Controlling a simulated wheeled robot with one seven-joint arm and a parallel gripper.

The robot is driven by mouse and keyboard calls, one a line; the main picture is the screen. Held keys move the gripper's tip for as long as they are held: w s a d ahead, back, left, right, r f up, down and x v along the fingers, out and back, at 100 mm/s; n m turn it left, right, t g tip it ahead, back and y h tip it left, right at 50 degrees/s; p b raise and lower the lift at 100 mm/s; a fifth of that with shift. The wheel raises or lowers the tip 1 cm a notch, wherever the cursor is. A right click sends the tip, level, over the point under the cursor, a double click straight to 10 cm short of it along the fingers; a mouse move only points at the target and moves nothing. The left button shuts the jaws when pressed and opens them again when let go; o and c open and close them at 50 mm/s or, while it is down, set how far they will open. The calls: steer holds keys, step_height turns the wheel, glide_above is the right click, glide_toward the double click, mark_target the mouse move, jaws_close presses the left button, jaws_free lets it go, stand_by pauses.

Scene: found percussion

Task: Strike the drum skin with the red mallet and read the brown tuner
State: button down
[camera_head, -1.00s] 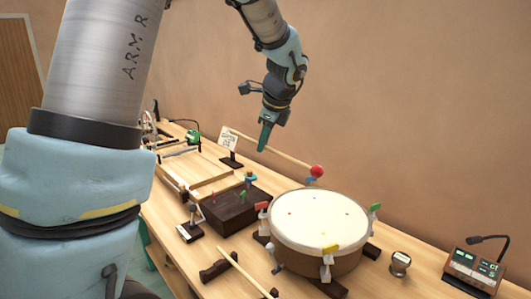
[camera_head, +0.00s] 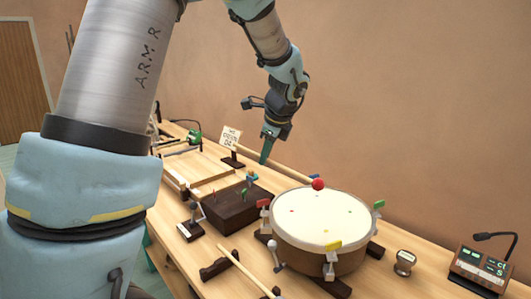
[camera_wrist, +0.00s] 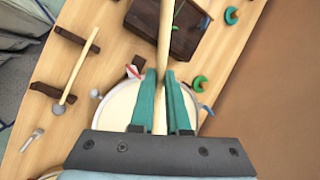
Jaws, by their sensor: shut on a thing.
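My gripper (camera_head: 265,160) is shut on the handle of the red mallet (camera_head: 318,184), above the table. In the wrist view the pale handle (camera_wrist: 165,30) runs between the two green fingers (camera_wrist: 162,75). The mallet's red head overlaps the far rim of the drum in the head view; I cannot tell whether it touches. The drum skin (camera_head: 318,225) is cream, with small coloured dots and coloured clamps around the rim. The brown tuner (camera_head: 478,268) stands at the far right with a lit display and a black gooseneck microphone. Its characters are too small to read surely.
A dark box (camera_head: 230,208) with small pegs stands left of the drum. A second pale stick (camera_head: 246,272) rests on dark supports in front. A small round tin (camera_head: 404,262) stands between drum and tuner. A sign (camera_head: 230,138) and wooden frames fill the back left.

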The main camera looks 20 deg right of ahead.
step_height(320, 180, down, 6)
steer(key=d+t+y+b, duration=0.1)
steer(key=d+y+b, duration=0.1)
steer(key=b, duration=0.5)
steer(key=r+p, duration=0.4)
steer(key=s+r+p, duration=0.1)
steer(key=r+p, duration=0.1)
steer(key=p, duration=0.1)
steer(key=shift+a+r, duration=0.25)
steer(key=shift+r, duration=0.1)
steer(key=shift+f, duration=0.15)
stand_by(1.1)
